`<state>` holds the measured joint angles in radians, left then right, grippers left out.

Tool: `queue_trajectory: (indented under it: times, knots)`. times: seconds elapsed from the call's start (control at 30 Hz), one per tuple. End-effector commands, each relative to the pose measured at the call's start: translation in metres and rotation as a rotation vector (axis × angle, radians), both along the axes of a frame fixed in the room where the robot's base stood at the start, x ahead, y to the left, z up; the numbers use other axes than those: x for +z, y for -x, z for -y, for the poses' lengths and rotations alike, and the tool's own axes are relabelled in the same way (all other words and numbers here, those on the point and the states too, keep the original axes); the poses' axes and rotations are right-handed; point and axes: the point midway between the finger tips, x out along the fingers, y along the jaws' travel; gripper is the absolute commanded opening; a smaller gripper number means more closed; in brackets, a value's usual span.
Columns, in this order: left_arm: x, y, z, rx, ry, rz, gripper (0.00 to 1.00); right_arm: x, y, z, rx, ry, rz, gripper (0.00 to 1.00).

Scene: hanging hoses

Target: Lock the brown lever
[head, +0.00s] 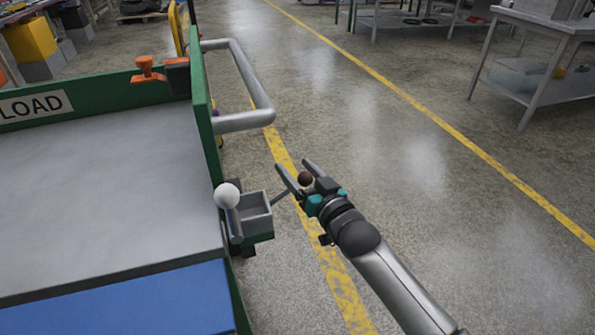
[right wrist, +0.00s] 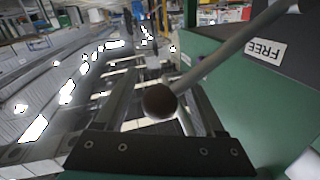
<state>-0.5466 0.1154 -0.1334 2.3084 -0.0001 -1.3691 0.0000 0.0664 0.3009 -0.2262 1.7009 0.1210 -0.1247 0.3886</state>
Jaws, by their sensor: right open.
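The brown lever ends in a round dark brown knob (head: 305,179), which in the head view shows at my right gripper. Its thin grey rod runs left toward the cart's side. In the right wrist view the knob (right wrist: 160,101) is near the middle, and its rod (right wrist: 230,48) slants to the upper right. My right gripper (head: 294,165) is open, its fingers on both sides of the knob; contact is not clear. My left gripper is not in view.
A white-knobbed lever (head: 228,196) stands by a small grey box (head: 256,213) on the green cart. The cart has a LOAD label (head: 36,105), an orange knob (head: 147,70) and a grey rail (head: 245,120). A FREE label (right wrist: 265,52) shows upside down.

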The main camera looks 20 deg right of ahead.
Motion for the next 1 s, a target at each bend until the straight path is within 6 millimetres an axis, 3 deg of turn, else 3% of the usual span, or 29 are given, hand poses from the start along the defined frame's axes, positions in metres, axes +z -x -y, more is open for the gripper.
queue_trajectory:
  times: [0.23, 0.83, 1.0]
  knots:
    - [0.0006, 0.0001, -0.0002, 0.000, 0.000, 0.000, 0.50, 0.0000, -0.0001, -0.0002, 0.000, 0.000, 0.000, 0.70]
    - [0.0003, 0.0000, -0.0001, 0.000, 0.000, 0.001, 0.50, -0.0001, 0.0002, -0.0003, 0.001, 0.000, 0.000, 0.02]
    - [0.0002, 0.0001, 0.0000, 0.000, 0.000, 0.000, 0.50, -0.0002, 0.0002, -0.0003, 0.001, 0.000, -0.001, 0.00]
